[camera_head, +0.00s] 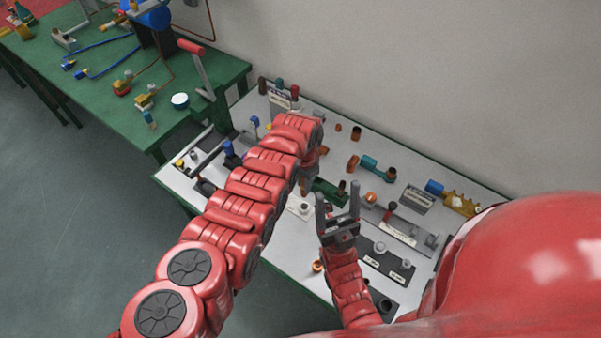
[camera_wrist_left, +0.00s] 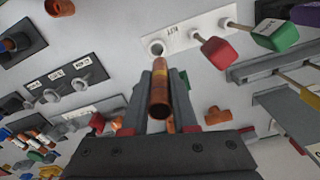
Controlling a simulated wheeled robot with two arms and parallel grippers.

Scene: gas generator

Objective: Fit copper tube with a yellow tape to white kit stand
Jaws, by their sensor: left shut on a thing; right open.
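My left gripper (camera_wrist_left: 160,95) is shut on a copper tube (camera_wrist_left: 160,92), which points along the fingers in the left wrist view. A faint yellowish band seems to show on the tube's side. The white kit stand (camera_wrist_left: 195,35), marked KIT, lies just beyond the tube's upper end, with an empty round hole near its left end. I cannot tell whether the tube touches the stand. In the head view my left arm largely hides the left gripper and tube. My right gripper (camera_head: 338,212) is open and empty, fingers up.
The white table (camera_head: 330,135) is crowded with fittings and labelled holders. A dark labelled holder (camera_wrist_left: 65,85) with pegs lies left of the tube in the wrist view. A copper tee (camera_wrist_left: 216,116) lies to the right. A green workbench (camera_head: 50,60) stands at the back left.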

